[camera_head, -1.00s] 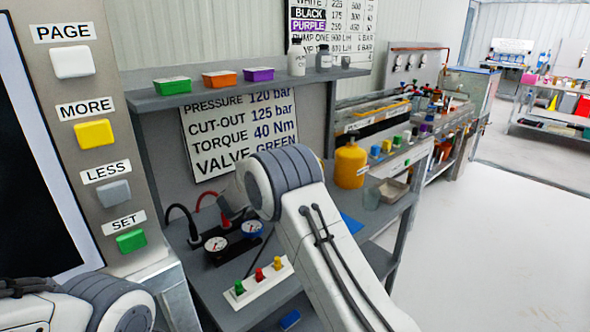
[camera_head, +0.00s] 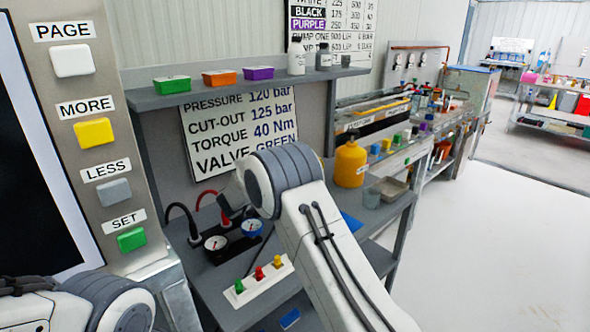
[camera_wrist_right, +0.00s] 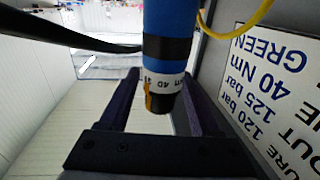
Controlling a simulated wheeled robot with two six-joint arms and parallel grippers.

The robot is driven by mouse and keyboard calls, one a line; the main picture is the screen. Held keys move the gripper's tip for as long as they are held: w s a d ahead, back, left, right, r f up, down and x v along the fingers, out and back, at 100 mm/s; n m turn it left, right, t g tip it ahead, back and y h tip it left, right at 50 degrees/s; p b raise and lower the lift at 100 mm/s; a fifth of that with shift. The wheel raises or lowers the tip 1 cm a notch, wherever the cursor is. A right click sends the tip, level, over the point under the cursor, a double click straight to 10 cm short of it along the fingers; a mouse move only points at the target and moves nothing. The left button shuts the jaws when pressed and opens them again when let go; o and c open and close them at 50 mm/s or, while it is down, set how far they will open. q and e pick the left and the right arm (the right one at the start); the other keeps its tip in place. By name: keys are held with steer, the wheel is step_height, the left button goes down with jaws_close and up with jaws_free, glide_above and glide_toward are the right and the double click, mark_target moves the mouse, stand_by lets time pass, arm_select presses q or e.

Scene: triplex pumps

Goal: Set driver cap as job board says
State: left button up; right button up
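The job board (camera_head: 235,135) behind the bench reads pressure 120 bar, cut-out 125 bar, torque 40 Nm, valve green. It also shows at the right of the right wrist view (camera_wrist_right: 270,85). A blue driver (camera_wrist_right: 167,22) with a black band comes in from the top there. Its cap end (camera_wrist_right: 162,84) has a white ring with dark markings, including 40. My right gripper (camera_wrist_right: 164,88) has one dark finger on each side of the cap end; whether they touch it is unclear. In the head view my right arm hides that gripper. My left gripper is out of view.
A control panel with PAGE, MORE, LESS and SET buttons (camera_head: 131,239) stands left. Two gauges (camera_head: 216,243) and a white strip with coloured valves (camera_head: 262,281) lie on the bench. A shelf (camera_head: 200,93) holds coloured boxes. An orange bottle (camera_head: 350,166) stands right; the floor there is clear.

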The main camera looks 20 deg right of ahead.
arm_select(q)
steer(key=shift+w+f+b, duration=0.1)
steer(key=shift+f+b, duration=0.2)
arm_select(e)
steer(key=v, duration=1)
steer(key=shift+a, duration=0.25)
steer(key=shift+s+f, duration=0.1)
